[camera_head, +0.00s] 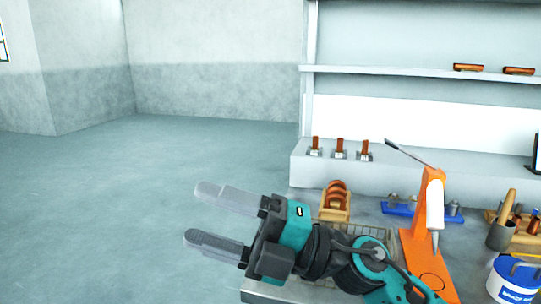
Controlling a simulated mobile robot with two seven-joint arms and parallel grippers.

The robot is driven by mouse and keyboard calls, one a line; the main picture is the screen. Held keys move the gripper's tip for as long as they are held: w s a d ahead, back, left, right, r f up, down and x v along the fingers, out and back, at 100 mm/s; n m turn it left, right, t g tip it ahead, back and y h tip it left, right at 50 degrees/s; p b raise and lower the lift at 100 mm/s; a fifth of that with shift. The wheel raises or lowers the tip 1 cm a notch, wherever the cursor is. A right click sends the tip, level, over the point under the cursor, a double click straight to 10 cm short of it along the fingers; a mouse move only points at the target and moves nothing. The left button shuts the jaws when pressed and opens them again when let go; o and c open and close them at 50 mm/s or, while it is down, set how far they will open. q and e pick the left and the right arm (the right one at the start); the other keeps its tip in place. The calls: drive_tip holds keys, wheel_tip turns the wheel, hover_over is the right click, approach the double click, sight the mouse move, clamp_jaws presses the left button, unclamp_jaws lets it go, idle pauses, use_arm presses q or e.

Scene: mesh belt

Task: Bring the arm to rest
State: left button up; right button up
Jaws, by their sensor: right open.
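My right gripper (210,217) reaches in from the lower right of the head view. Its two grey fingers point left and stand apart, with nothing between them. Its wrist and arm, in teal and black, cross over the front left part of the workbench. The fingers extend past the bench's left end, with only floor seen behind them. My left gripper is not in the head view.
An orange press (428,225) with a lever stands right of my arm. A wire mesh (378,239) is partly hidden behind my arm. A wooden holder (335,206), blue rack (400,209) and white-blue bucket (512,285) are nearby. The floor (110,220) at left is clear.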

drive_tip(key=w+d+f+m+t+h, duration=0.4)
drive_tip(key=d+m+t+h, duration=0.5)
drive_tip(key=m, duration=0.4)
drive_tip(key=w+d+f+m+t+h, duration=0.35)
drive_tip(key=d+m+t+h, duration=0.3)
drive_tip(key=m+t, duration=0.5)
drive_tip(key=s+d+f+m+g+h, duration=0.2)
drive_tip(key=d+f+m+g+h, duration=0.35)
drive_tip(key=f, duration=0.35)
drive_tip(key=s+d+f+m+g, duration=0.25)
drive_tip(key=s+f+g, duration=0.35)
drive_tip(key=s+f, duration=0.4)
drive_tip(key=s+d+f+m+g, duration=0.1)
drive_tip(key=s+d+f+g, duration=0.3)
drive_tip(key=s+f+g, duration=0.55)
drive_tip(key=w+a+f+t+y, duration=0.1)
drive_tip(key=w+a+f+t, duration=0.2)
drive_tip(key=t, duration=0.7)
drive_tip(key=shift+w+f+n, duration=0.35)
drive_tip(key=shift+w+f, duration=0.95)
drive_tip(key=shift+f, duration=0.5)
